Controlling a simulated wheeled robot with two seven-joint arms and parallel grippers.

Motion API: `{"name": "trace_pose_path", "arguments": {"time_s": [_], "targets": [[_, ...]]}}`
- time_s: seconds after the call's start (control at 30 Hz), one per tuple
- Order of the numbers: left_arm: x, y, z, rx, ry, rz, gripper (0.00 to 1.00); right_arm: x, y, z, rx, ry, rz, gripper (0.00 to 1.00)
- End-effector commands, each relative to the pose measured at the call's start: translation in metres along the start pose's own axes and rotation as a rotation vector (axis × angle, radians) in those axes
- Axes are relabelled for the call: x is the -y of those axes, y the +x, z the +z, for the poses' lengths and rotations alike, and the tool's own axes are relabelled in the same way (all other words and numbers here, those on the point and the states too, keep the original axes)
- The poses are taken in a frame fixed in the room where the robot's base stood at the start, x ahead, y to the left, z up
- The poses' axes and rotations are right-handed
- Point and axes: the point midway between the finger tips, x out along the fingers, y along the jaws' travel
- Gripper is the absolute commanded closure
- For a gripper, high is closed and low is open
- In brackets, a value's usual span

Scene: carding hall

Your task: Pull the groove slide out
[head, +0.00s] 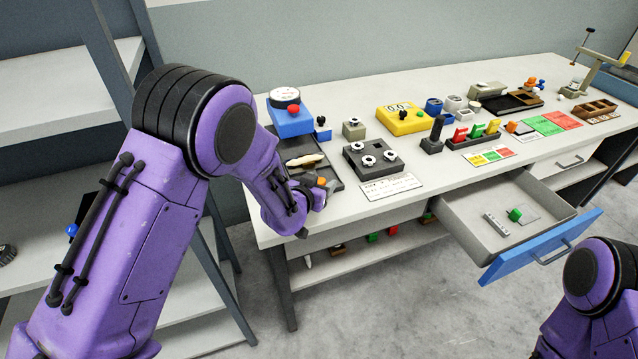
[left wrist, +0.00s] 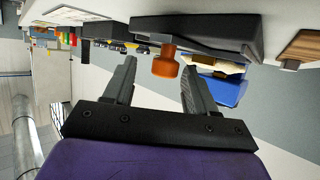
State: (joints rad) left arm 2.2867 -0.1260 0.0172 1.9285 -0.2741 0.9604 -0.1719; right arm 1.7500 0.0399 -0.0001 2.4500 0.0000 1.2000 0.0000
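The groove slide seems to be the part with the orange knob (head: 325,183) at the front of a dark block (head: 334,176) near the table's left front edge. In the left wrist view, which is upside down, the orange knob (left wrist: 165,64) sticks out from the dark block (left wrist: 215,38). My left gripper (head: 308,190) is at this knob. It is open, with the knob between its fingertips, clear of the left-hand finger and close to the right-hand one. The slide's body is hidden. My right arm shows at the lower right, but its gripper is out of view.
A blue dial gauge stand (head: 290,121) is behind the block. A dark plate with white knobs (head: 372,158) and a label card (head: 391,187) lie to its right. An open drawer with a blue front (head: 541,247) juts from the table at the right.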

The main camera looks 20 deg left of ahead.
Motion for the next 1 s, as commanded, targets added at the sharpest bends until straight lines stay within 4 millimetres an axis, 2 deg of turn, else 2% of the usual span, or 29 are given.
{"name": "trace_pose_path", "arguments": {"time_s": [0.17,0.4,0.53,0.7,1.0], "targets": [[0.000,-0.015,0.000,-0.001,0.001,-0.001,0.44,0.000,0.004,0.002,0.000,0.000,0.000,0.57],[-0.001,-0.073,0.001,-0.001,0.001,0.000,0.44,0.001,0.015,0.006,0.000,0.000,0.000,0.57],[-0.001,-0.095,0.000,-0.001,0.002,0.000,0.44,0.002,0.017,0.007,0.000,0.000,0.000,0.57],[-0.002,-0.106,0.000,0.000,0.002,0.001,0.44,0.002,0.018,0.007,0.000,0.000,0.000,0.57],[-0.002,-0.106,0.000,0.000,0.001,0.001,0.44,0.002,0.017,0.007,0.000,0.000,0.000,0.57]]}}
